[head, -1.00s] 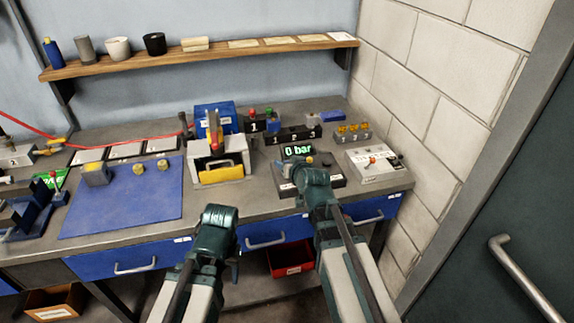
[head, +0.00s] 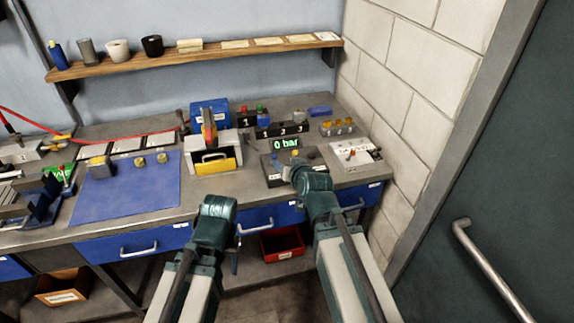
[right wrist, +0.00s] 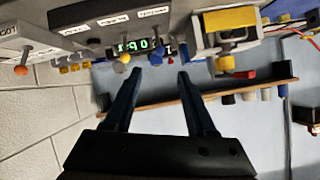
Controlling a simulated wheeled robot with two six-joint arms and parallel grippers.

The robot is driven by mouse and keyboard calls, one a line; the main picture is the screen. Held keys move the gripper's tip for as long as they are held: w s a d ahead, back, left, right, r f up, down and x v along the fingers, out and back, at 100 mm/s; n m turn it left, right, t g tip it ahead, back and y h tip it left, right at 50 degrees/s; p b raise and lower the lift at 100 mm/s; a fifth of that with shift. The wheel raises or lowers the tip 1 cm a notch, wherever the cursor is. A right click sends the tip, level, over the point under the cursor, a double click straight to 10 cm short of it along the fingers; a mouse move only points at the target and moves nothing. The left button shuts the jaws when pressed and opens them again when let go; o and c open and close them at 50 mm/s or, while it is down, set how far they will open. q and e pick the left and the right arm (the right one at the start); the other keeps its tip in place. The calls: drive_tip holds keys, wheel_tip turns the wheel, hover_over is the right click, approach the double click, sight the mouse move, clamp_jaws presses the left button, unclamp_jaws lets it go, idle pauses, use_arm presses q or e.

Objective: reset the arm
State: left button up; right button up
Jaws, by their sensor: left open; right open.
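My left gripper (head: 236,254) hangs in front of the bench's drawers, mostly hidden behind its own wrist. It is open. My right gripper (head: 289,168) is over the front of the dark control box, partly hidden by its wrist in the head view. In the right wrist view the right gripper (right wrist: 160,75) is open, with two dark fingers apart and nothing between them. The control box (head: 274,180) has a green display (head: 286,143) reading 0 bar; the display also shows upside down in the right wrist view (right wrist: 132,46).
A white panel with a red-tipped lever (head: 355,154) stands right of the box. A white and yellow fixture (head: 214,158) stands left of it. A blue mat (head: 125,192) lies further left. A block wall (head: 405,90) bounds the right side. A red bin (head: 283,242) sits below.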

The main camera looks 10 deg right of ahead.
drive_tip(key=shift+w, duration=0.1)
drive_tip(key=shift+f, duration=0.1)
drive_tip(key=s+a+f+n+g, duration=0.2)
drive_tip(key=s+a+f+g, duration=0.2)
drive_tip(key=s+a+f, duration=0.15)
drive_tip(key=s+a+f+n+g+h, duration=0.1)
drive_tip(key=s+a+f+n+g, duration=0.1)
drive_tip(key=s, duration=0.6)
drive_tip(key=s+a+f+n+g+h, duration=0.2)
drive_tip(key=s+f+g, duration=0.2)
drive_tip(key=s+g, duration=0.2)
drive_tip(key=s, duration=0.2)
drive_tip(key=shift+s+g, duration=0.35)
drive_tip(key=shift+g, duration=0.05)
drive_tip(key=shift+a, duration=0.1)
